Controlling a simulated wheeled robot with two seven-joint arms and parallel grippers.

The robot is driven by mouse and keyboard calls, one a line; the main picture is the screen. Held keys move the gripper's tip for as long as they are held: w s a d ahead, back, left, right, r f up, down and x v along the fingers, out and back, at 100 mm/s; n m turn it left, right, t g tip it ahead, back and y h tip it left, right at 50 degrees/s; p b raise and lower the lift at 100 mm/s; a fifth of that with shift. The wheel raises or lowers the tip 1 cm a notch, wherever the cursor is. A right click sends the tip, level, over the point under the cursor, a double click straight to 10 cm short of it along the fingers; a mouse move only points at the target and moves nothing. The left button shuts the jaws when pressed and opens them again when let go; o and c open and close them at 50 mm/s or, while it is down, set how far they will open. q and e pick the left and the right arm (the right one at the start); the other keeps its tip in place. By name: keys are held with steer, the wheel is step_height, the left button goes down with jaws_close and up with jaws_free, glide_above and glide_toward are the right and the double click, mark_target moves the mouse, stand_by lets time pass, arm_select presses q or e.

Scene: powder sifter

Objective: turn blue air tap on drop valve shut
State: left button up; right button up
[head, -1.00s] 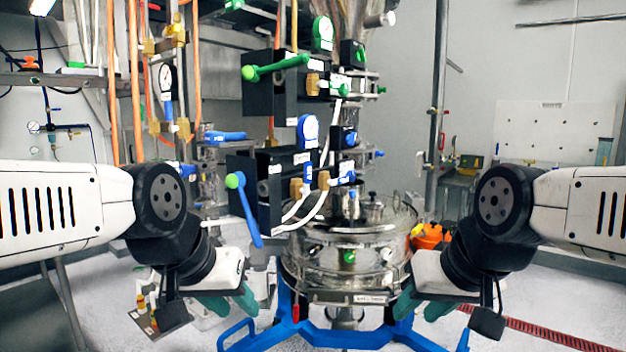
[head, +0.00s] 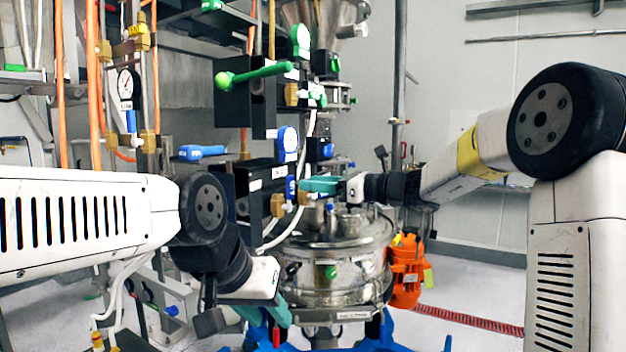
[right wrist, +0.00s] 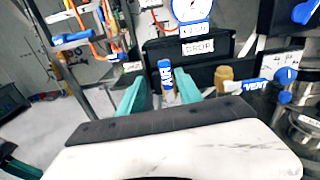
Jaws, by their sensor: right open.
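The blue air tap (right wrist: 166,76), its handle marked AIR, stands upright below the DROP label (right wrist: 199,47) in the right wrist view. In the head view the tap (head: 290,187) shows on the front of the lower black valve box (head: 262,178). My right gripper (right wrist: 158,88) is open, with its teal fingers on either side of the tap in the picture; I cannot tell whether they touch it. In the head view my right gripper (head: 318,185) reaches the tap from the right. My left gripper (head: 280,312) hangs low at the left, its jaw opening unclear.
A brown fitting (right wrist: 224,76) and a blue VENT tap (right wrist: 256,85) sit close to the right of my right gripper. The steel sifter vessel (head: 335,262) stands below. A green-handled valve box (head: 240,103) is above. An orange motor (head: 406,272) is at the right.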

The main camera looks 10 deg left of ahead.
mark_target(293, 179)
steer(key=shift+m, duration=0.3)
steer(key=x, duration=0.4)
steer(key=w+x, duration=0.1)
steer(key=x, duration=0.3)
steer(key=shift+d+r, duration=0.15)
steer(key=shift+r, duration=0.05)
jaws_close()
stand_by(0.9)
